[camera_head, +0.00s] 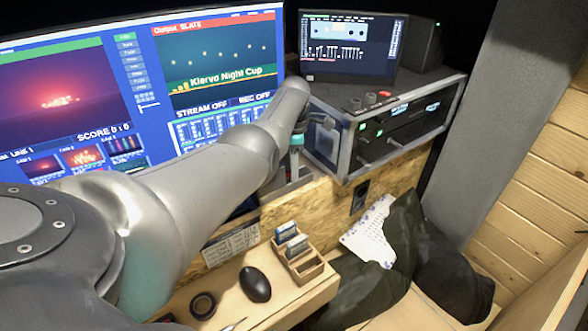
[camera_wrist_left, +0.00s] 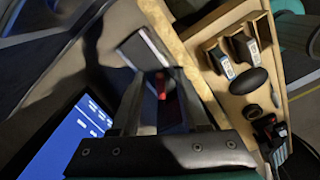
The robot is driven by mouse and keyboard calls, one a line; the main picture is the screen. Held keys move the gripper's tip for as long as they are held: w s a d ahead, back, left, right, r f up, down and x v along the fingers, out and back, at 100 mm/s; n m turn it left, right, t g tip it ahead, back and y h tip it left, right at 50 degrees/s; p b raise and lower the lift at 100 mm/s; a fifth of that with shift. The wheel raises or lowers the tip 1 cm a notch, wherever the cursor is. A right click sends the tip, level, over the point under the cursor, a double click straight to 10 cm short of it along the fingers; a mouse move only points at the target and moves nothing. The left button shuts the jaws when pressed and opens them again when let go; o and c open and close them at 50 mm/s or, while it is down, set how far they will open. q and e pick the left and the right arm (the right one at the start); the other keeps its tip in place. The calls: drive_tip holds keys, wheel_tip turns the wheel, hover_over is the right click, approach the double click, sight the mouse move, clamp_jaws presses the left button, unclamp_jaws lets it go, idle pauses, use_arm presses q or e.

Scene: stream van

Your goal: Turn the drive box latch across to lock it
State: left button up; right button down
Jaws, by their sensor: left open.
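My left gripper (camera_head: 293,172) reaches down at the back of the desk, in front of the rack unit, with my arm coming in from the left. In the left wrist view my left gripper (camera_wrist_left: 162,88) is open, its two fingers pointing away from the camera. A small red piece, seemingly the latch (camera_wrist_left: 161,84), shows between the fingers. I cannot tell whether they touch it or which way it is turned. A dark box, seemingly the drive box (camera_wrist_left: 172,114), lies around and below it, partly covered by the fingers. In the head view my arm and gripper hide most of this spot.
A large monitor (camera_head: 223,60) stands behind my arm. The rack unit (camera_head: 400,118) carries a small screen (camera_head: 350,45). A wooden card holder (camera_head: 302,268), a black mouse (camera_head: 255,284) and a roll of tape (camera_head: 203,305) lie on the front ledge. Dark cloth (camera_head: 405,255) hangs at right.

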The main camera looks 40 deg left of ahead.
use_arm(q)
drive_tip(key=shift+c, duration=0.3)
clamp_jaws()
idle(0.3)
